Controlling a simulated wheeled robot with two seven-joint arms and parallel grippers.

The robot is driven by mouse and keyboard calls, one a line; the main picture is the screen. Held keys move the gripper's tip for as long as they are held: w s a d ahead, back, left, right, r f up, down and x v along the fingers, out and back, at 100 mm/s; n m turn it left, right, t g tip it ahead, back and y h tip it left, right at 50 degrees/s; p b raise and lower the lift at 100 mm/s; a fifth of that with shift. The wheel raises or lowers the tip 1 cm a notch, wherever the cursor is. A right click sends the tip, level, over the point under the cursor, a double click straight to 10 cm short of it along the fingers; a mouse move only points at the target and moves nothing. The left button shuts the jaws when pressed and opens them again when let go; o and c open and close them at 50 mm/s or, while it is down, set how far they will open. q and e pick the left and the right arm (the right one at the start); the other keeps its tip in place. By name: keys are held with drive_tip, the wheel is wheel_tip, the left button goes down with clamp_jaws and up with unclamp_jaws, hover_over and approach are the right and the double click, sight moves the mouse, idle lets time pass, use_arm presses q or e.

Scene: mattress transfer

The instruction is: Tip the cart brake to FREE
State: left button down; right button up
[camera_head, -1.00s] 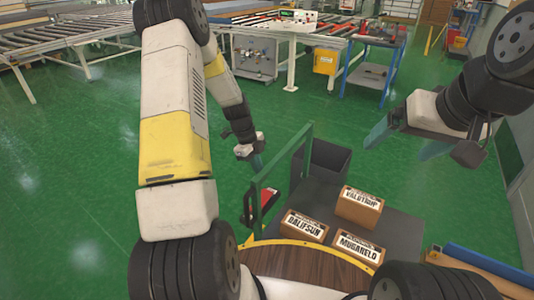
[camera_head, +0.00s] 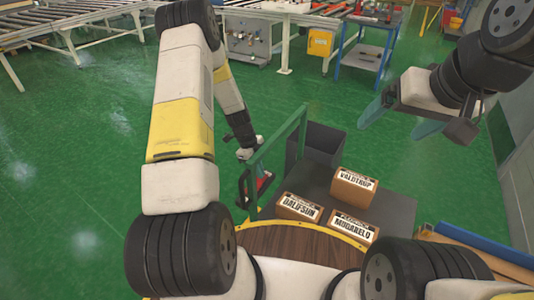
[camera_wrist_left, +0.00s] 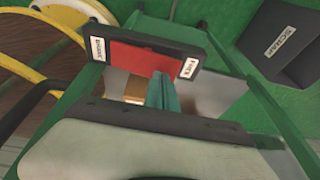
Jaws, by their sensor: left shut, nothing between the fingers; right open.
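The cart brake is a red rocker (camera_wrist_left: 135,58) in a black housing on the cart's green frame. In the left wrist view a white label marked FREE (camera_wrist_left: 187,69) sits at its right end, and another label (camera_wrist_left: 97,48), hard to read, at its left end. My left gripper (camera_wrist_left: 163,80) is shut and empty, its tips over the rocker's right part near FREE; contact is unclear. In the head view the black brake housing (camera_head: 243,190) is partly hidden by the frame and gripper. My right gripper (camera_head: 393,118) is open and empty, well away to the right.
A green upright frame (camera_head: 278,140) stands beside the brake. A blue workbench (camera_head: 370,60) and roller conveyors stand behind. Green floor to the left is clear.

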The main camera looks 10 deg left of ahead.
use_arm(q)
drive_tip(key=shift+w+d+f+g+y, duration=0.3)
drive_tip(key=shift+w+f+g, duration=0.2)
drive_tip(key=shift+f+g, duration=0.3)
drive_tip(key=shift+s+a+r, duration=0.1)
drive_tip(key=shift+a+r, duration=0.05)
drive_tip(key=shift+r, duration=0.05)
drive_tip(key=shift+s+a+r, duration=0.2)
drive_tip(key=shift+s+r, duration=0.15)
drive_tip(key=shift+s, duration=0.3)
